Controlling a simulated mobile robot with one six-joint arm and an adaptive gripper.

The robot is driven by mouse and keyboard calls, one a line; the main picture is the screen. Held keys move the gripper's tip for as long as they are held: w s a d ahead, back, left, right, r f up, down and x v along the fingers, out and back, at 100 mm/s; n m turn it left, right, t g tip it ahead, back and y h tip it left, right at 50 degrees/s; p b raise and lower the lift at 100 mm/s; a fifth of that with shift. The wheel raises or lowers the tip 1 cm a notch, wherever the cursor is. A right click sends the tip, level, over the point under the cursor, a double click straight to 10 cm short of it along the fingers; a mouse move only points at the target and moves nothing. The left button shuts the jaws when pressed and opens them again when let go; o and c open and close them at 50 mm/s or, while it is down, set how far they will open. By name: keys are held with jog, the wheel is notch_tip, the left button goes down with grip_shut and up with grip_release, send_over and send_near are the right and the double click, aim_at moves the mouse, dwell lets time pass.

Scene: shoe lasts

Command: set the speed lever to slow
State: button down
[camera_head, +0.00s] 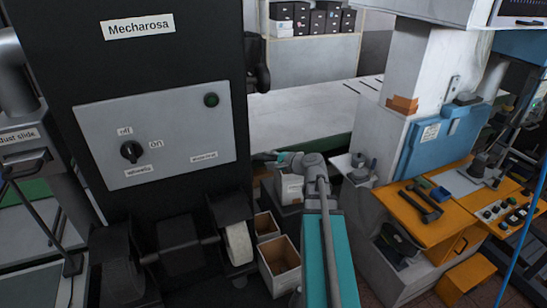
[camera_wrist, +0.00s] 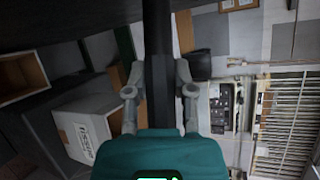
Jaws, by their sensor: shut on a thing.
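A black bar (camera_wrist: 158,60), which looks like the speed lever, runs down from the top of the wrist view between my fingers. My gripper (camera_wrist: 158,85) is shut on it, with one grey finger on each side. In the head view my gripper (camera_head: 264,157) points left toward the right side of the black machine (camera_head: 200,50) labelled "Mecharosa". The lever's position and any slow mark cannot be made out in the head view.
The machine's grey panel (camera_head: 180,130) carries a black knob (camera_head: 131,151) and a green button (camera_head: 211,100). Open boxes (camera_head: 280,262) stand below my gripper. A white column (camera_head: 405,80) and an orange bench (camera_head: 430,220) stand to the right.

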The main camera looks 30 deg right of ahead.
jog(key=shift+s+a+f, duration=0.1)
jog(key=shift+s+a, duration=0.05)
jog(key=shift+a, duration=0.05)
jog(key=shift+c, duration=2.2)
grip_release()
